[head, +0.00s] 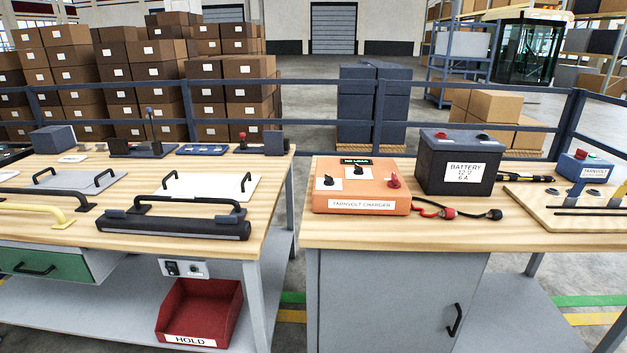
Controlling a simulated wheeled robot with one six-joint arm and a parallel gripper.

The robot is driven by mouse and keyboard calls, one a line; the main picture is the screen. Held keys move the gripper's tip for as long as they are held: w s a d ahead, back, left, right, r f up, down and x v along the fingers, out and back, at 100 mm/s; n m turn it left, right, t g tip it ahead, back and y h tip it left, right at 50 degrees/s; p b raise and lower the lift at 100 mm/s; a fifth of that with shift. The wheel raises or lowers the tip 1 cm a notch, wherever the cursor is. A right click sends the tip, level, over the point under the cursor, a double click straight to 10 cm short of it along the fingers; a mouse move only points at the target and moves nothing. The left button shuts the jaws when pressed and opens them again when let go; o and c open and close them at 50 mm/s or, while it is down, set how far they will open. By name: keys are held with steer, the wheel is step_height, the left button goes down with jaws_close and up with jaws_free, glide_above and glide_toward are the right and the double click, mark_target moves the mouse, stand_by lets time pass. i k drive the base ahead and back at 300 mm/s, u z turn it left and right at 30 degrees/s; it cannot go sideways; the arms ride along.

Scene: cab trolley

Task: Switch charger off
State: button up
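The orange charger (362,190) sits on the right wooden bench, with a "TARNVOLT CHARGER" label on its front. A black knob on a white plate (328,182) is at its left, and a second black control on a white plate (358,171) is near its back. A red switch or knob (393,181) is at its right; its setting is too small to tell. A small dark display (355,161) stands at the back edge, its text not clearly legible. My gripper is not in view.
A black battery (458,162) marked 12 V stands right of the charger. A red clamp (447,213) and a black clamp (494,214) lie on cables in front of it. A wooden board (540,206) and blue box (584,166) are farther right. The bench's left front (350,231) is clear.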

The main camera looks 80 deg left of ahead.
mark_target(394, 183)
steer(key=u, duration=1.95)
steer(key=i, duration=1.3)
steer(key=u, duration=0.7)
steer(key=i, duration=0.5)
steer(key=u, duration=0.3)
